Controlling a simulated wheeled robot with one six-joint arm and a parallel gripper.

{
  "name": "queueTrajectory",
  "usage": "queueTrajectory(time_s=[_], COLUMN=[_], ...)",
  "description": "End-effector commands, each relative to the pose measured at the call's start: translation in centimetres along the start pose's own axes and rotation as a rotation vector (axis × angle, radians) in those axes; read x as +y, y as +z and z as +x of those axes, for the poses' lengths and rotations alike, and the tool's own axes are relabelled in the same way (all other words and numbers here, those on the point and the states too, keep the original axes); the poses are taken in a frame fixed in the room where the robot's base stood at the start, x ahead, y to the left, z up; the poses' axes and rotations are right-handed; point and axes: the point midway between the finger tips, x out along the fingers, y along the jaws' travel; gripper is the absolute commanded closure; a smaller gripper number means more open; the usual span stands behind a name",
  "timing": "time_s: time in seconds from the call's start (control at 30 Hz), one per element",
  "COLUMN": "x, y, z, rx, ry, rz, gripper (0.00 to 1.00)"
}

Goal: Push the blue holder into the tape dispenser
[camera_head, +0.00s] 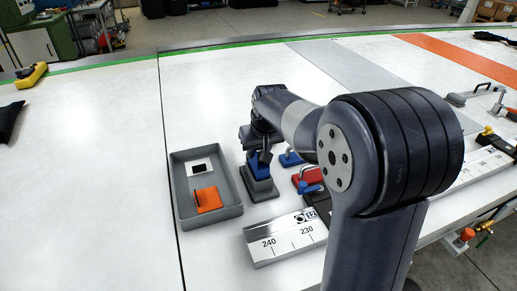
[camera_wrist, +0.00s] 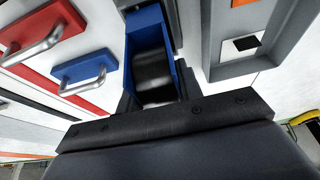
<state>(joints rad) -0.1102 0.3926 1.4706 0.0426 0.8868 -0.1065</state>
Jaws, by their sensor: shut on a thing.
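The blue holder (camera_head: 258,168) stands upright at the grey tape dispenser (camera_head: 260,188), with its lower end in or just above it; I cannot tell how deep it sits. In the wrist view the blue holder (camera_wrist: 146,22) has a black roll (camera_wrist: 153,70) between its side walls. The grey dispenser (camera_wrist: 176,16) shows partly beyond it. My gripper (camera_head: 264,155) is at the holder's top, pointing down. In the wrist view my gripper (camera_wrist: 156,98) is shut on the holder, with a dark finger at each side.
A grey tray (camera_head: 178,215) with an orange piece (camera_head: 208,199) and a white piece with a black square stands close on the left. A blue handled block (camera_head: 291,159) and a red one (camera_head: 304,178) lie on the right. A ruler block (camera_head: 285,240) lies in front. The table's left is mostly clear.

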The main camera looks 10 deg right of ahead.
Motion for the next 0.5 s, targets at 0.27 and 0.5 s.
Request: queueTrajectory(time_s=[0.27, 0.5], x=[0.0, 0.0], y=[0.3, 0.5], z=[0.7, 1.3], rx=[0.001, 0.001], ry=[0.0, 0.0], rz=[0.0, 0.0], gripper=[0.93, 0.93])
